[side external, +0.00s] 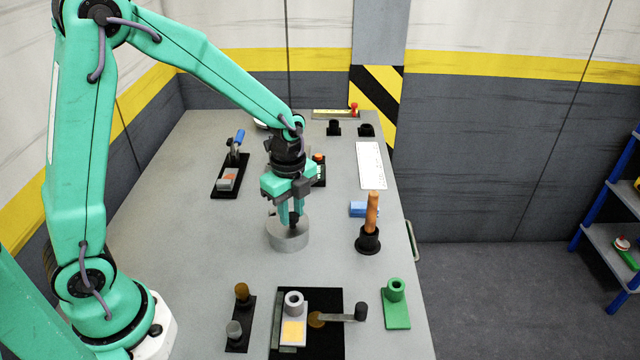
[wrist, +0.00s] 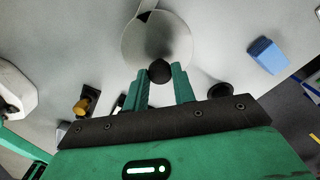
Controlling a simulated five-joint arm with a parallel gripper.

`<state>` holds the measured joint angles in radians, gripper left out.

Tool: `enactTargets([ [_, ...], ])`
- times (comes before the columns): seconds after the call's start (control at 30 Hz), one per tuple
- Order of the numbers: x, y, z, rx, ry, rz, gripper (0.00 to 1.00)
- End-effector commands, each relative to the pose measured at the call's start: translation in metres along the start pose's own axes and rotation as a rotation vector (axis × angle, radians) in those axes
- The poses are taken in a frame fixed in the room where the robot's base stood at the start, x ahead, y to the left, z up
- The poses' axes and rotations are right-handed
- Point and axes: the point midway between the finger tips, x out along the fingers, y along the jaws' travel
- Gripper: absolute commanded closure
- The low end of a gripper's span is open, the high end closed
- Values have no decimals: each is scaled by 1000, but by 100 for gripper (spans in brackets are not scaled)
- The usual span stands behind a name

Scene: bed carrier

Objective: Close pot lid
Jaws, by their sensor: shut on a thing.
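The pot (side external: 288,241) is a short grey metal cylinder standing on the table, below my gripper. Its round grey lid (wrist: 146,46) fills the top middle of the wrist view and has a black ball knob (wrist: 159,71). The lid is over the pot, but I cannot tell whether it rests fully on the rim. My gripper (side external: 292,218) points straight down, with its two green fingers shut on the lid's knob. The fingers also show either side of the knob in the wrist view (wrist: 160,84). The fingers hide part of the lid in the side view.
A black holder with an orange-brown handle (side external: 371,212) stands right of the pot, with a blue block (side external: 357,209) behind it. Black-based fixtures (side external: 240,315) and a green part (side external: 396,305) line the front. A toggle clamp (side external: 231,175) is back left. Table left of the pot is clear.

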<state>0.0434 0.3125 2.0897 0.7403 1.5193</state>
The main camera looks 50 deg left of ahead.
Motion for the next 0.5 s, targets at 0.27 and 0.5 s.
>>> enactTargets([
  [0.27, -1, -1, 0, 1, 0, -4, 54],
  [0.5, -1, 0, 0, 0, 0, -2, 52],
])
